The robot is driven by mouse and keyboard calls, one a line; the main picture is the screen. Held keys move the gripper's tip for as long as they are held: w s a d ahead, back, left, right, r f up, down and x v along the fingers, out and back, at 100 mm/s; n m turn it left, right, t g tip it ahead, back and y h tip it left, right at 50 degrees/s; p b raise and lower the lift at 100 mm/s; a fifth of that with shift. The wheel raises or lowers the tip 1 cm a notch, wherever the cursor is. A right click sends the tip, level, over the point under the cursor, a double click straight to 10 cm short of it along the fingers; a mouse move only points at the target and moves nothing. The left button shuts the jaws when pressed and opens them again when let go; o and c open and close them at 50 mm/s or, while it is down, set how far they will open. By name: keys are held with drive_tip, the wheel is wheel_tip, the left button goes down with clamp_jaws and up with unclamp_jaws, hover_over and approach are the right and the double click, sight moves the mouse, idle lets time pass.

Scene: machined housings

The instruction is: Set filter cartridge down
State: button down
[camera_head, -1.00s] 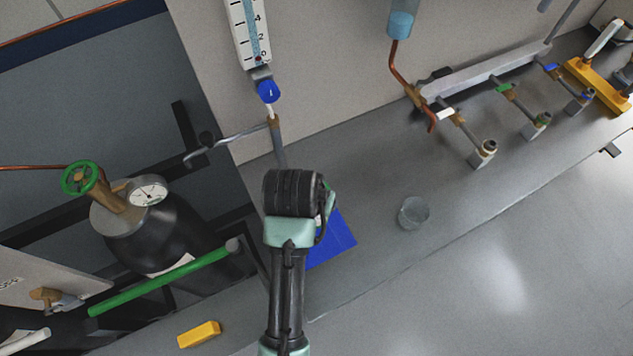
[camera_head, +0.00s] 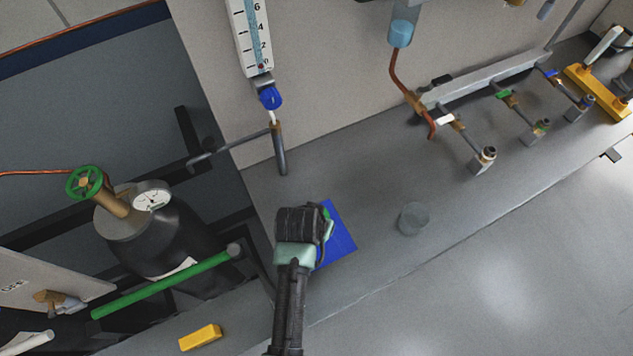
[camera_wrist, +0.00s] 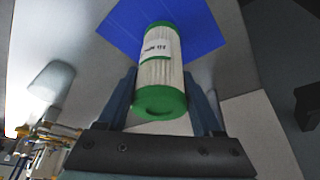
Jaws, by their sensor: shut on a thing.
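The filter cartridge (camera_wrist: 160,75) is a white pleated cylinder with green end caps and a printed label, seen in the wrist view. My gripper (camera_wrist: 163,100) is shut on it, with a finger on each side. The cartridge's far end shows against a blue square mat (camera_wrist: 205,25); I cannot tell whether it touches the mat. In the head view the mat (camera_head: 341,238) lies on the grey bench, partly hidden by my wrist. There my gripper's fingers and the cartridge are mostly hidden behind the wrist.
A row of valves (camera_head: 483,158) runs along the back right. A flowmeter (camera_head: 250,35) hangs on the back panel, with a pipe (camera_head: 280,150) below. A yellow block (camera_head: 200,337) lies at front left, near a gas cylinder (camera_head: 160,235).

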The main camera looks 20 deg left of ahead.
drive_tip(key=shift+c, duration=0.2)
unclamp_jaws()
drive_tip(key=shift+f, duration=0.1)
drive_tip(key=v, duration=1.2)
